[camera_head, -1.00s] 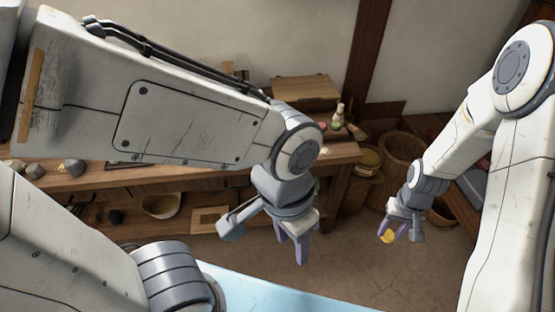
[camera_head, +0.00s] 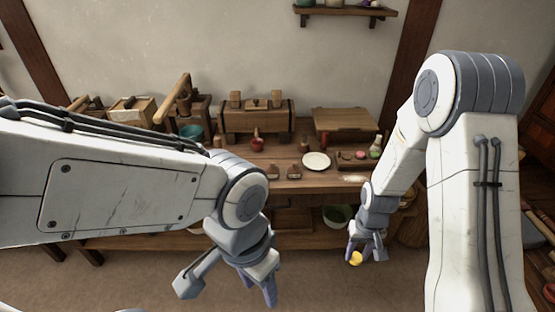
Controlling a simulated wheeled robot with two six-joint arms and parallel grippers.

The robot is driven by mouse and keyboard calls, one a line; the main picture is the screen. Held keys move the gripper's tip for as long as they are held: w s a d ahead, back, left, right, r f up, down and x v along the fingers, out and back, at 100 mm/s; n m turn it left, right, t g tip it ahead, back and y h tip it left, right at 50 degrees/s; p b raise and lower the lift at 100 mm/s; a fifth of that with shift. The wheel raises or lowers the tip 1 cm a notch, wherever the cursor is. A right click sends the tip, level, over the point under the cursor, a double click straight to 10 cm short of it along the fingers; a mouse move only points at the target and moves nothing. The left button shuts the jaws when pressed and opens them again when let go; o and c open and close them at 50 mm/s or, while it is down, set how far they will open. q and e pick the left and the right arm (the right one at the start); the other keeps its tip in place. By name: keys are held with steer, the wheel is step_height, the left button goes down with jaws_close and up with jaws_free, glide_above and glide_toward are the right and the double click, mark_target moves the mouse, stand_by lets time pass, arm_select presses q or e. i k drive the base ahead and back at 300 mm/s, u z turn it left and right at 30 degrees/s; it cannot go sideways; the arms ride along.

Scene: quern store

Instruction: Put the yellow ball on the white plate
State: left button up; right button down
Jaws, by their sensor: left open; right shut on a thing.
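The yellow ball (camera_head: 355,258) is held between the fingers of my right gripper (camera_head: 362,254), in front of the workbench and below its top. My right gripper is shut on it, and the fingers hide part of it. The white plate (camera_head: 316,161) lies flat and looks empty on the bench top, farther back and to the left of the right gripper. My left gripper (camera_head: 258,292) is open and empty, pointing down over the floor in front of the bench.
The wooden workbench (camera_head: 290,186) runs along the wall. Near the plate are a red vessel (camera_head: 257,142), small wooden blocks (camera_head: 294,171), and a tray with small items (camera_head: 355,159). A wooden box (camera_head: 342,120) stands behind. My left arm hides the bench's left part.

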mark_target(317, 162)
steer(key=u, duration=0.1)
steer(key=i, duration=1.65)
